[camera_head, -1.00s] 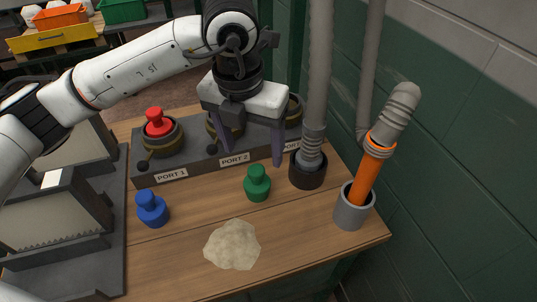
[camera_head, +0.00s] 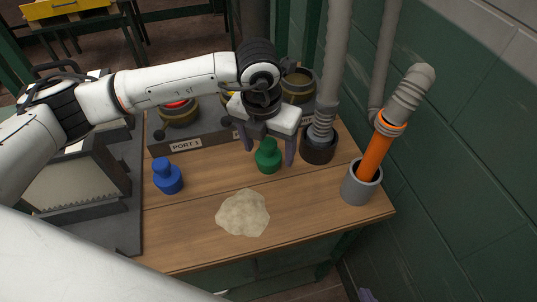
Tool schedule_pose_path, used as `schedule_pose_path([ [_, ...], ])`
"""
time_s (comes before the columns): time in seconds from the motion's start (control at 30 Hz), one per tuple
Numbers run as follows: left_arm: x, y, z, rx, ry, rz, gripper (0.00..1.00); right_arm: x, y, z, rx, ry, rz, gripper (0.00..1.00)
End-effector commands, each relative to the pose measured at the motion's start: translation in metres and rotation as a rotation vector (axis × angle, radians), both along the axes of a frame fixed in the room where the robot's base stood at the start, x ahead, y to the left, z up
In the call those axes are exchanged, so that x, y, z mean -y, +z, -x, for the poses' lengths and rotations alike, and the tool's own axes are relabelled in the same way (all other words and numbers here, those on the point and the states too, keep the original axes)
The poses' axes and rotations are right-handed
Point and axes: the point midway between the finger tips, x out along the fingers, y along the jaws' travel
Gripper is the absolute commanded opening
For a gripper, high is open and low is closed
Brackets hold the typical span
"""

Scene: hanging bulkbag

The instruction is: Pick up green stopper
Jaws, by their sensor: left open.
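The green stopper (camera_head: 268,157) stands upright on the wooden table, in front of the port block. My left gripper (camera_head: 270,158) reaches in from the left and points down over it. Its jaws are open, with one finger to the left of the stopper and one to the right. The fingers look apart from the stopper; I cannot tell how close they are in depth.
A blue stopper (camera_head: 168,177) stands to the left. A pale powder heap (camera_head: 243,213) lies in front. The port block (camera_head: 212,140) is behind. Grey hoses stand at right, one in a dark holder (camera_head: 319,150), one with an orange section (camera_head: 374,157) in a grey cup (camera_head: 360,188).

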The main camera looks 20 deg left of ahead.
Motion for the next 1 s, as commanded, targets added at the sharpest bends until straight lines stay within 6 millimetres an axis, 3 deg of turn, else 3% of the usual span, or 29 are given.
schedule_pose_path([
  [0.07, 0.000, 0.000, 0.000, 0.000, 0.000, 0.000, 0.69, 0.000, 0.000, 0.000, 0.000, 0.000, 0.000, 0.00],
  [0.33, 0.000, 0.001, 0.000, 0.000, 0.000, 0.000, 0.26, 0.000, -0.001, 0.001, -0.002, 0.000, 0.000, 0.00],
  [0.37, 0.000, 0.001, 0.000, 0.001, 0.000, 0.000, 0.24, 0.000, -0.001, 0.001, -0.002, 0.000, 0.000, 0.00],
  [0.67, 0.000, 0.008, -0.001, 0.004, 0.000, 0.000, 0.24, 0.000, -0.003, 0.003, -0.007, 0.000, 0.001, 0.00],
  [1.0, 0.001, 0.072, -0.001, 0.004, -0.001, 0.000, 0.24, 0.000, -0.012, 0.004, -0.008, 0.000, 0.001, 0.00],
])
